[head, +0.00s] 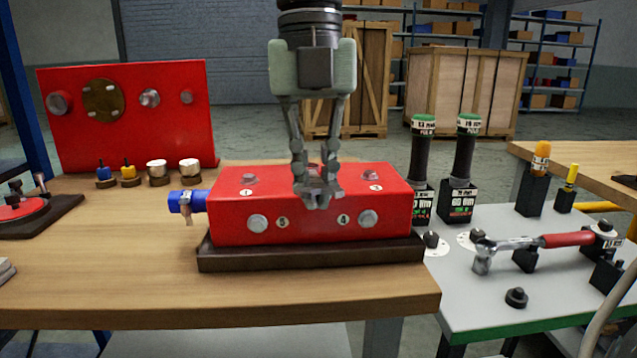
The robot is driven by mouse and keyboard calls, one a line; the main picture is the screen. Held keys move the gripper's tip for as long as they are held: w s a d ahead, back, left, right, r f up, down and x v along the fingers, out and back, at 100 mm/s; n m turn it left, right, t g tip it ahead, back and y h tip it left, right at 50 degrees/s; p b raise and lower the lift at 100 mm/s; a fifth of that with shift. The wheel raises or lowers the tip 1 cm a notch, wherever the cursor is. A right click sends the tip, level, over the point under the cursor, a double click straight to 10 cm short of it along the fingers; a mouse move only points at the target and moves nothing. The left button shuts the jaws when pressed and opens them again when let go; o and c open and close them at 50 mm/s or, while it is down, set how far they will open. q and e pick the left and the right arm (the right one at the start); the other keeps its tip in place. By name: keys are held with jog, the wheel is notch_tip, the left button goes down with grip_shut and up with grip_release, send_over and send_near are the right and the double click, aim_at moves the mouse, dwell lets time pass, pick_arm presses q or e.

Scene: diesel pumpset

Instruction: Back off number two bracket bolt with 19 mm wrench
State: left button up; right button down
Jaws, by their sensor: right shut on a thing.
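A red block (320,218) lies on a dark base plate on the wooden bench. Bolt heads with number tags show on it: 1 (249,179) and 3 (372,175) on top, 5 (258,223) and 4 (368,218) on the front. No tag 2 shows; my gripper covers the top middle. My right gripper (318,196) points down there, shut on a small grey part I cannot identify clearly. Two black-handled tools with green caps stand at the right; the caps seem to read 13 (420,150) and 19 (463,150). My left gripper is not in view.
A blue fitting (187,201) sticks out at the block's left end. A red upright panel (130,115) stands behind small coloured parts. A red-handled tool (540,242) rests across holders on the grey side table (470,310).

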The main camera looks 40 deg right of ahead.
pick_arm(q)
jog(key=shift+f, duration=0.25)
pick_arm(e)
jog(key=shift+f, duration=0.25)
jog(key=shift+f+b, duration=0.4)
jog(key=shift+b, duration=0.15)
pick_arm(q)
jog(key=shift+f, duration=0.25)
pick_arm(e)
jog(key=shift+r, duration=0.1)
jog(key=shift+s+d, duration=0.15)
jog(key=shift+d, duration=0.05)
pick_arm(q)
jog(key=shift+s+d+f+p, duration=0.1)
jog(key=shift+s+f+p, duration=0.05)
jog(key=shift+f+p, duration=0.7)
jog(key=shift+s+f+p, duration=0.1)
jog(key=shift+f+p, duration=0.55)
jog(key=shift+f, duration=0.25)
pick_arm(e)
jog(key=s+d+n, duration=0.1)
jog(key=d+n, duration=0.8)
jog(key=d, duration=0.1)
jog(key=shift+s+f+h, duration=0.2)
jog(key=shift+s+h, duration=0.1)
